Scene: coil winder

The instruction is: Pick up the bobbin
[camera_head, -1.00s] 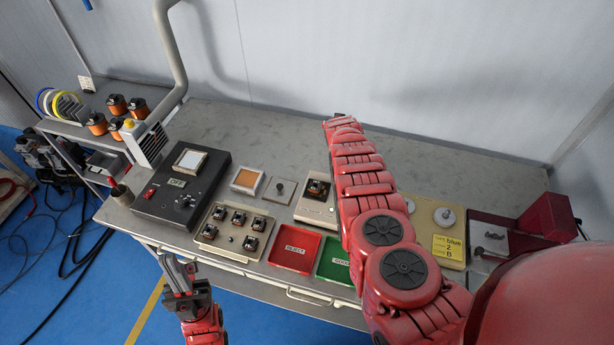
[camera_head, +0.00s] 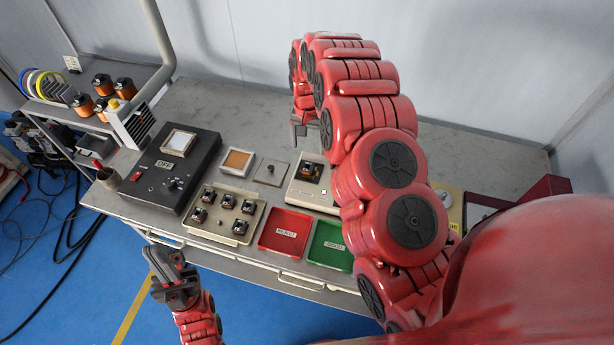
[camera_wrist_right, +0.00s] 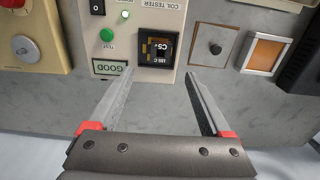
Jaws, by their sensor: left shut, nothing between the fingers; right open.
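A dark bobbin with a copper winding (camera_head: 311,171) sits in the socket of the cream coil tester (camera_head: 321,197) on the bench. In the right wrist view the bobbin (camera_wrist_right: 158,47) is marked C5 and lies just beyond my fingertips. My right gripper (camera_head: 309,132) is open and empty behind the tester, partly hidden by my arm. In the right wrist view its two fingers (camera_wrist_right: 161,74) are spread, pointing toward the tester, with the bobbin between their lines. My left gripper (camera_head: 163,256) is shut and empty in front of the bench's left front edge.
The tester's GOOD panel (camera_wrist_right: 110,68) is green. A fixture (camera_head: 228,213) with several small bobbins, a red REJECT tray (camera_head: 284,247) and a green GOOD tray (camera_head: 330,257) line the front. A dark control box (camera_head: 190,187) stands left. The bench's back strip (camera_head: 235,115) is clear.

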